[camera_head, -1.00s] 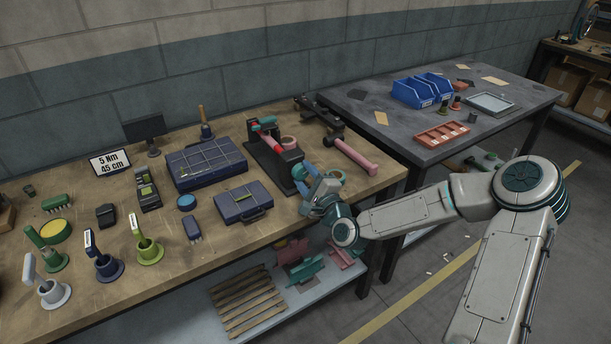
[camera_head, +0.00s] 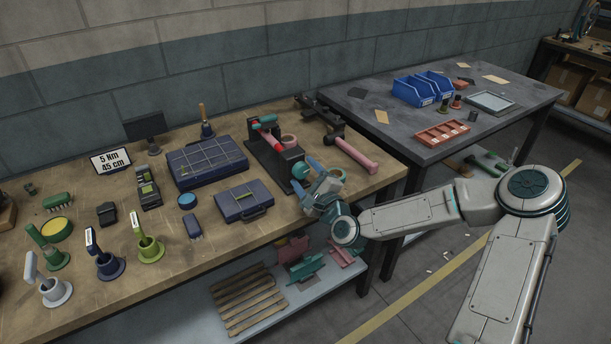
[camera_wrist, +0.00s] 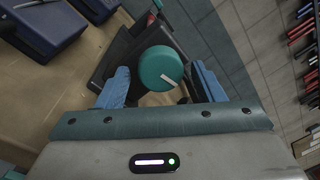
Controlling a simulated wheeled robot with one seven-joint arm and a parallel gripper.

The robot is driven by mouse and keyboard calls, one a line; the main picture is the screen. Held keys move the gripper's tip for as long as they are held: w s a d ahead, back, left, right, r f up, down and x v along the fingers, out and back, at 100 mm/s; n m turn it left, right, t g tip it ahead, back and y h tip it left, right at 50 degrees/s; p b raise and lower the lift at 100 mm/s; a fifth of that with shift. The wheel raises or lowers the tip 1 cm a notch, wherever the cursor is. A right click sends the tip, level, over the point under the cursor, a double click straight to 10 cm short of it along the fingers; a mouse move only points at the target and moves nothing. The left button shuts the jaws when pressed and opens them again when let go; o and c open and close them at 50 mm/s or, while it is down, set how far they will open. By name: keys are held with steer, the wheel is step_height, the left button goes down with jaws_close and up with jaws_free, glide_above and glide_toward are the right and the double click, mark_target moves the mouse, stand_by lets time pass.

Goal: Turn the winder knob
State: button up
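The winder knob (camera_wrist: 161,67) is a round teal knob with a pale line mark on its face. It sits on the front end of a dark winder stand (camera_head: 270,155) on the wooden bench and also shows in the head view (camera_head: 301,170). My gripper (camera_wrist: 160,86) is open, with a blue finger on each side of the knob and gaps between. In the head view my gripper (camera_head: 307,178) is just in front of the knob. I see no contact with the knob.
A blue case (camera_head: 244,202) lies left of the gripper, and a larger organizer box (camera_head: 207,162) lies behind it. A pink-handled hammer (camera_head: 355,155) lies to the right of the winder. The bench's front edge runs below my wrist.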

steer(key=shift+s, duration=0.1)
steer(key=r+p+v, duration=0.1)
steer(key=p+v, duration=0.3)
steer(key=v, duration=0.9)
steer(key=shift+s+d+f+p, duration=0.2)
steer(key=shift+f+p, duration=0.15)
steer(key=shift+f, duration=0.1)
steer(key=shift+o, duration=0.2)
steer(key=shift+f, duration=0.15)
stand_by(1.0)
